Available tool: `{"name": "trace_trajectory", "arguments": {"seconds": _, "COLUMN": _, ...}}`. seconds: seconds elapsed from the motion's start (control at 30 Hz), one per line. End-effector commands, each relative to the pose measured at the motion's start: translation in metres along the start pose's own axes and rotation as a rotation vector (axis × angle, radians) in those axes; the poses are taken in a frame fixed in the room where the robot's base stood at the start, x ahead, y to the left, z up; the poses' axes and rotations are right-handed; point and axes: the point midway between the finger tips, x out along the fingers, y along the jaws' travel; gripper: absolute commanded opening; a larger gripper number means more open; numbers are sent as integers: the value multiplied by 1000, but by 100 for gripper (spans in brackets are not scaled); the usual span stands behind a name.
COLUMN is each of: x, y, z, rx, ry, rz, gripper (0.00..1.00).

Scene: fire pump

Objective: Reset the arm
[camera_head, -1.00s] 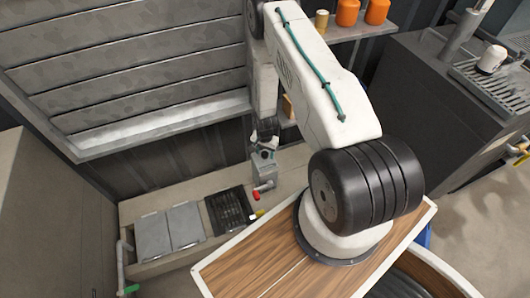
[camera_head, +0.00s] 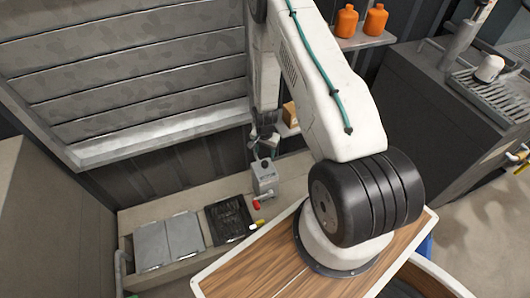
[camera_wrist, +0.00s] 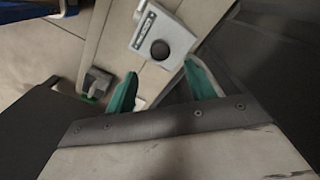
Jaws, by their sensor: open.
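My gripper (camera_wrist: 161,88) is open, with its two teal fingers apart and nothing between them in the wrist view. In the head view my gripper (camera_head: 265,140) hangs down just above a small grey box (camera_head: 264,176) with a red handle (camera_head: 257,204). In the wrist view a grey box with a round dark hole (camera_wrist: 163,36) lies beyond the fingertips; I cannot tell the exact gap. My white arm (camera_head: 335,95) is bent, its upper part reaching back toward the shutter wall.
A ledge (camera_head: 195,262) carries two grey panels (camera_head: 168,243) and a black tray (camera_head: 228,220). A slatted shutter (camera_head: 125,75) rises behind. Orange bottles (camera_head: 347,22) stand on a shelf to the right of the arm. A dark cabinet (camera_head: 440,115) is at right.

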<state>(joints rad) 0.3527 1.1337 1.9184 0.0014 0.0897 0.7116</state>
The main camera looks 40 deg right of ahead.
Motion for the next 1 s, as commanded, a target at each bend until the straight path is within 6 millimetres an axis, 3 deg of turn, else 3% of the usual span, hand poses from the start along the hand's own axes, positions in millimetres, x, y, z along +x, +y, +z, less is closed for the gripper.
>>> {"name": "trace_trajectory", "arguments": {"seconds": 0.4, "x": 0, "y": 1, "z": 1, "rx": -20, "ry": -6, "rz": 5, "gripper": 54}}
{"name": "trace_trajectory", "arguments": {"seconds": 0.47, "x": 0, "y": 6, "z": 7, "rx": -51, "ry": -33, "rz": 27, "gripper": 54}}
{"name": "trace_trajectory", "arguments": {"seconds": 0.6, "x": -6, "y": 35, "z": 40, "rx": -145, "ry": -158, "rz": 117, "gripper": 54}}
{"name": "trace_trajectory", "arguments": {"seconds": 0.87, "x": -103, "y": 44, "z": 67, "rx": -330, "ry": -289, "rz": 185, "gripper": 54}}
{"name": "trace_trajectory", "arguments": {"seconds": 1.0, "x": -167, "y": 42, "z": 78, "rx": -426, "ry": -319, "rz": 193, "gripper": 54}}
